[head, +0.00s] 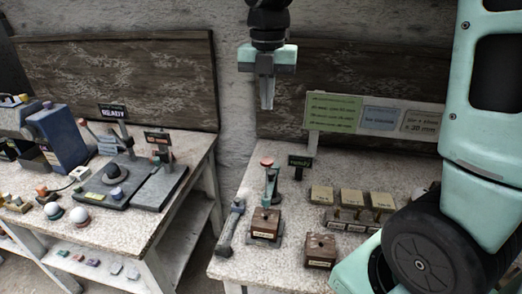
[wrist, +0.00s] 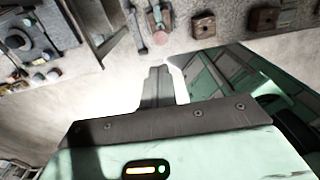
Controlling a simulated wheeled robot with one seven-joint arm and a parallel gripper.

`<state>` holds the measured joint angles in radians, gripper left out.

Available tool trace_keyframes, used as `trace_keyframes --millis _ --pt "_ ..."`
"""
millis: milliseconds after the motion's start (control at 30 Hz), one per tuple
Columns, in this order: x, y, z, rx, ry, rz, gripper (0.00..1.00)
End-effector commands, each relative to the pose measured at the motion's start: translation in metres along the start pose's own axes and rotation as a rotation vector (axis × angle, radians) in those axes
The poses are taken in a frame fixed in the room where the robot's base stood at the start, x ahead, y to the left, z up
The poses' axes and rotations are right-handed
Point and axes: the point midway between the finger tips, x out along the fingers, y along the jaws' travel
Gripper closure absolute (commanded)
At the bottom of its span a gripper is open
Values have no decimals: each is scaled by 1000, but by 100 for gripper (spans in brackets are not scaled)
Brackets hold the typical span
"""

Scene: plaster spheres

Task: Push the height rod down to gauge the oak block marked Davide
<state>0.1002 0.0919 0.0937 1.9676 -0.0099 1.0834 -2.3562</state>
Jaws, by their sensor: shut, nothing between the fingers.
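The height gauge has a red knob (head: 267,162) on top of an upright rod at the left of the right-hand table. An oak block (head: 265,222) with a pale label sits at its foot; from here I cannot tell whether it is exactly under the rod. A second oak block (head: 320,250) stands to the right and nearer. The label names are too small to read. My gripper (head: 266,107) is shut and empty, pointing down in the air above the knob, clear of it. The knob also shows in the wrist view (wrist: 160,38), beyond the fingertips (wrist: 158,72).
A small dark display (head: 300,162) stands right behind the gauge. A grey tool (head: 230,225) lies to its left. Several tan blocks (head: 352,198) sit at the right, before a sign board (head: 335,110). The left table (head: 130,225) holds a scale and spheres, across a gap.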

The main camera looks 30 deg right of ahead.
Motion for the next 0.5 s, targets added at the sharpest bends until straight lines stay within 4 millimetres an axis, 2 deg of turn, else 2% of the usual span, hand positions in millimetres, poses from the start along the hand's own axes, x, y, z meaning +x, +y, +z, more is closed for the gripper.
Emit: trace_keyframes --millis 267,367,500 --pt "5 0 0 1 1 0 100" --pt "16 0 -1 1 2 -2 100" --pt "41 0 -1 1 5 -4 100"
